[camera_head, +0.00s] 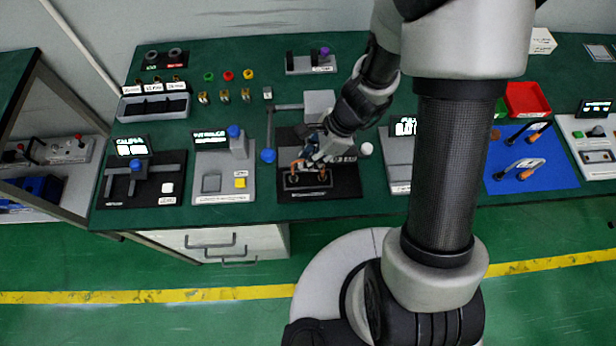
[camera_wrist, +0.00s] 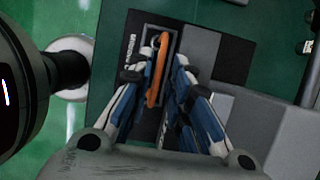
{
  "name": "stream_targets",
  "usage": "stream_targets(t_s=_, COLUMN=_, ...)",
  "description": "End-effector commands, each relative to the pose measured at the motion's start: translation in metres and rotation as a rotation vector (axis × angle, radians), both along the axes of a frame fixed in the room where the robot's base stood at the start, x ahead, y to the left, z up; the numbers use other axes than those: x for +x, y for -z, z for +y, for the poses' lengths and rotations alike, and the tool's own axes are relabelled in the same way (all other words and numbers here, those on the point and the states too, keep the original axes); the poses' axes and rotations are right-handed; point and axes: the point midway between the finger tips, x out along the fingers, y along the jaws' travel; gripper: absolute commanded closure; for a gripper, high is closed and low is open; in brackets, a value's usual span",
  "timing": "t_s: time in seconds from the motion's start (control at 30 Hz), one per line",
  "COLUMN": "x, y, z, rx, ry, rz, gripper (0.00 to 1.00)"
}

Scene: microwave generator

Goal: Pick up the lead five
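An orange lead (camera_wrist: 157,70) sits in a dark socket plate on a black base, below the camera in the wrist view. In the head view, parts of this lead (camera_head: 296,168) show beside my gripper (camera_head: 314,160), and the rest is hidden by the fingers. In the wrist view, my gripper (camera_wrist: 160,68) has one blue-and-white finger on each side of the lead. The fingers are apart, with a gap on the right side; whether the left one touches the lead I cannot tell. No number is readable on the lead.
A blue mat (camera_head: 555,181) at the right holds two more leads with orange ends. A grey block (camera_head: 319,104) stands just behind my gripper, and a panel with a blue knob (camera_head: 236,131) is to the left. A red bin (camera_head: 527,99) is at the back right.

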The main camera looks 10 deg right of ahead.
Motion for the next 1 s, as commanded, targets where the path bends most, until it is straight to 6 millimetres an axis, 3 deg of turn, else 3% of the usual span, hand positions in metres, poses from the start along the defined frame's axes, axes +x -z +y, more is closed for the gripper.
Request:
stream_targets(t_s=0.17, x=-0.004, y=0.025, z=0.019, rx=0.000, ry=-0.004, rz=0.004, gripper=0.82)
stream_targets(t_s=0.33, x=-0.003, y=0.040, z=0.025, rx=0.000, ry=-0.001, rz=0.002, gripper=0.82)
stream_targets(t_s=0.6, x=-0.002, y=0.040, z=0.026, rx=0.000, ry=0.000, rz=0.001, gripper=0.82)
stream_targets(t_s=0.87, x=-0.002, y=0.040, z=0.026, rx=0.000, ry=0.000, rz=0.001, gripper=0.99)
stream_targets(t_s=1.0, x=-0.002, y=0.040, z=0.026, rx=0.000, ry=0.000, rz=0.001, gripper=1.00)
